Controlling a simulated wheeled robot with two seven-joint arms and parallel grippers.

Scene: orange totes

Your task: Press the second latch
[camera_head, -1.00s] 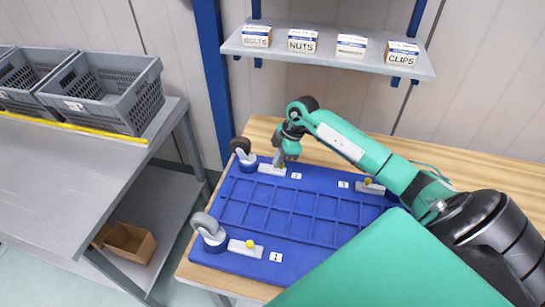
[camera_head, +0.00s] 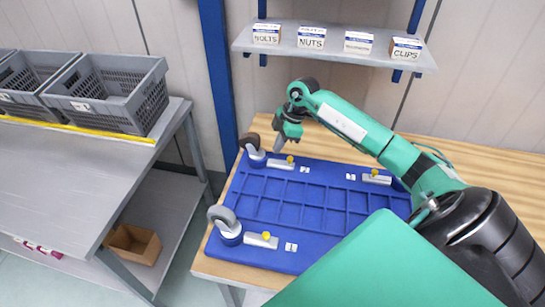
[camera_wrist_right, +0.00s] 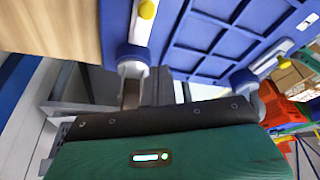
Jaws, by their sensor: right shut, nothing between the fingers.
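The blue board (camera_head: 300,257) lies on the wooden table with three silver latch plates. The second latch (camera_head: 281,165), by the label 2, is at the far left and has a yellow knob (camera_head: 290,159). My right gripper (camera_head: 278,149) is shut and empty, just above and behind this latch's left end, apparently clear of it. In the right wrist view a latch plate (camera_wrist_right: 140,26) with a yellow knob shows near the top, beside a caster. The first latch (camera_head: 261,240) is at the near left; the third latch (camera_head: 377,178) is at the back right. My left gripper is out of view.
Grey caster wheels (camera_head: 224,222) stand at the board's left corners, one close to the right gripper. A shelf (camera_head: 330,56) with small labelled boxes hangs behind. Grey crates (camera_head: 108,95) stand on a metal bench at left. Bare wood lies behind the board.

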